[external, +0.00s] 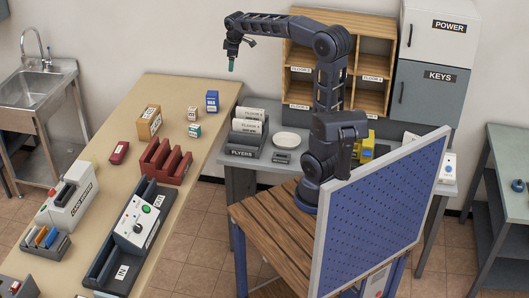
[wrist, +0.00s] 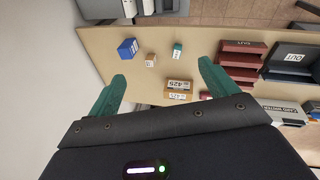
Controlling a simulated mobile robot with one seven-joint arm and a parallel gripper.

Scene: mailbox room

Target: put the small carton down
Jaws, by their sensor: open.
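A small tan carton (external: 192,114) stands on the beige table (external: 135,92), near its far right part. It also shows in the wrist view (wrist: 150,60), between a blue box (wrist: 128,48) and a small teal box (wrist: 177,50). My gripper (external: 232,65) is raised above the far right table corner, apart from the carton. In the wrist view my gripper (wrist: 160,70) has its two green fingers spread, with nothing held between them. The carton's underside is hidden.
A larger brown box (external: 149,122) stands left of the carton, and a dark red rack (external: 165,160) is nearer. A grey flyer holder (external: 245,145) stands on the grey counter at the right. The table around the carton has bare patches.

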